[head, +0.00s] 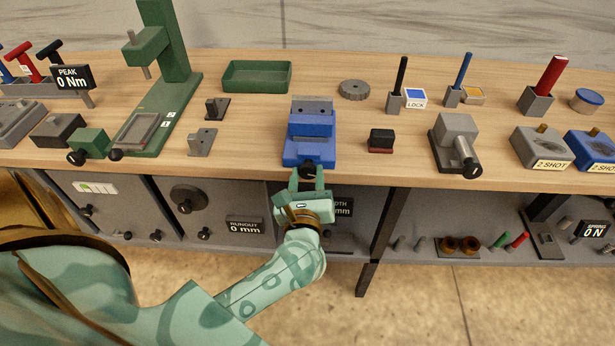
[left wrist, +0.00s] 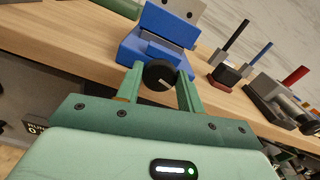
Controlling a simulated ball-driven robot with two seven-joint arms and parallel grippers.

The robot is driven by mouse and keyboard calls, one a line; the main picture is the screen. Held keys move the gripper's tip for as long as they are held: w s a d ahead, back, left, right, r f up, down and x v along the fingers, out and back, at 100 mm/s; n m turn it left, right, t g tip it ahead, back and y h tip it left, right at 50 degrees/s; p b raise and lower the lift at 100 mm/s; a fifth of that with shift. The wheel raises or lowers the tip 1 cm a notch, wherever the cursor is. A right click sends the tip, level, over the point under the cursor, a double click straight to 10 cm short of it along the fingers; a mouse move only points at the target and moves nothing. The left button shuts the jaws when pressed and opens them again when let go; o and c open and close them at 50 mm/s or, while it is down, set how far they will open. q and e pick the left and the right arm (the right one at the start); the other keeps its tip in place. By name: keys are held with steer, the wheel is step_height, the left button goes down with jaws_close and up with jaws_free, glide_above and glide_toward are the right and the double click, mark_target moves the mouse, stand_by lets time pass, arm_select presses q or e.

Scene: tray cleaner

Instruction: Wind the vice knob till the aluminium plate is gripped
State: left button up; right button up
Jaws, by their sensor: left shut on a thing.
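The blue vice (head: 308,148) stands at the front edge of the bench, with grey jaw parts at its back. Its black knob (head: 308,169) faces me at the front and also shows in the left wrist view (left wrist: 160,75). My left gripper (head: 308,182) is shut on the knob, one finger on each side of it. In the left wrist view the gripper (left wrist: 160,85) has a finger at each side of the knob, and the blue vice (left wrist: 160,42) is just behind. I cannot make out the aluminium plate for certain. My right gripper is not in view.
A black and red block (head: 381,140) and a grey vice-like device (head: 458,140) stand to the right. Two small grey brackets (head: 203,141) and a green tray (head: 257,76) are to the left and behind. Drawers and signs are below the bench edge.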

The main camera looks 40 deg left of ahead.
arm_select(q)
steer(key=shift+f, duration=0.1)
steer(key=o, duration=1)
steer(key=shift+s, duration=0.15)
steer(key=v, duration=1.6)
steer(key=shift+s, duration=0.1)
